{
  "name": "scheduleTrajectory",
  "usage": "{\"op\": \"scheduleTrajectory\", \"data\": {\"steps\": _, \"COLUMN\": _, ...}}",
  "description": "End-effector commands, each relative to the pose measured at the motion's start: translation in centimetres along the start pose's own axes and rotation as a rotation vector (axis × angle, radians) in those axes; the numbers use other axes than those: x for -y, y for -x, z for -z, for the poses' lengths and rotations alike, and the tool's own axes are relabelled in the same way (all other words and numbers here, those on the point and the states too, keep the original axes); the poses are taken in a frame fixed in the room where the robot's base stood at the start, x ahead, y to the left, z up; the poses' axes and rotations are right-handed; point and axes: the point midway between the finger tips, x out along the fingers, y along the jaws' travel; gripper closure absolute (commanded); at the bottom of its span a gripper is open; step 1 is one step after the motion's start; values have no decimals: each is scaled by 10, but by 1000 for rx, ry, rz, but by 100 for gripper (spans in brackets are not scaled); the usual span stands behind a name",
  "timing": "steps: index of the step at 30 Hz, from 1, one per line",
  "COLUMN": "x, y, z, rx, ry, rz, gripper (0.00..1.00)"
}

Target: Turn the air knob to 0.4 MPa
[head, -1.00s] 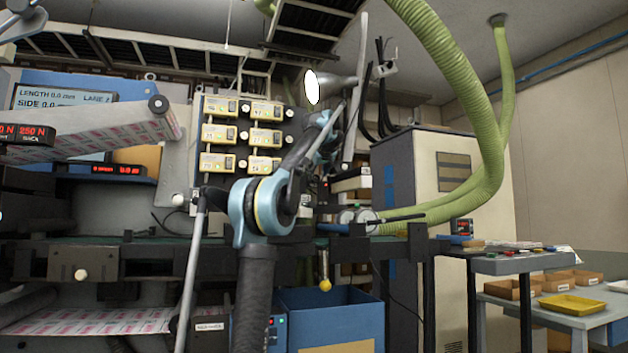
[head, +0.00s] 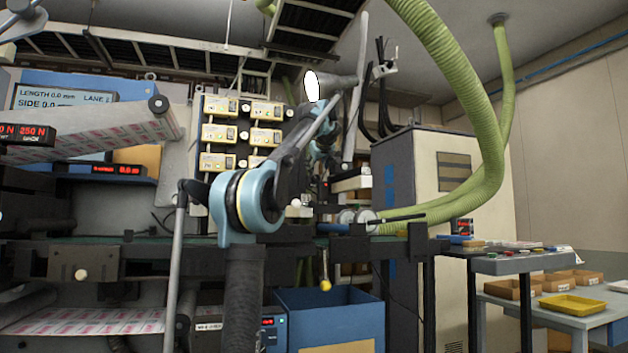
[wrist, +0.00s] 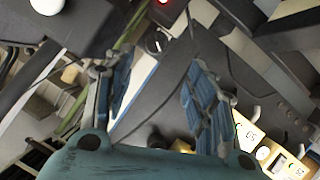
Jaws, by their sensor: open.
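I cannot tell which knob is the air knob. A grey panel (head: 184,165) in the head view carries several yellow units (head: 217,133), with white round knobs (head: 245,135) beside them. No pressure reading in MPa is legible. In the wrist view, yellow units (wrist: 250,133) show at the lower right, with a pale round knob (wrist: 263,153) by them. My gripper (wrist: 158,88) shows in the wrist view with its two blue ribbed fingers spread and nothing between them. It is apart from the yellow units. In the head view my arm hides part of the panel.
A white round knob (wrist: 70,18) on a dark block is at the wrist view's upper left. In the head view, a printed web roll (head: 105,128) is left of the panel. A blue bin (head: 330,312) stands below, and a cabinet (head: 430,190) and green hose (head: 480,120) are right.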

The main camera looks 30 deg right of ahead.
Motion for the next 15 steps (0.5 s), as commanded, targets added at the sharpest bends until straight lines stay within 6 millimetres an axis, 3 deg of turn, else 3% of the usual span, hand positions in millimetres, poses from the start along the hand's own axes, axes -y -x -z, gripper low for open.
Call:
{"op": "scheduleTrajectory", "data": {"steps": 9, "x": 22, "y": 49, "z": -4, "rx": -3, "ry": 296, "rz": -131, "gripper": 49}}
{"op": "scheduleTrajectory", "data": {"steps": 15, "x": 26, "y": 59, "z": -6, "rx": 1, "ry": 368, "rz": -164, "gripper": 49}}
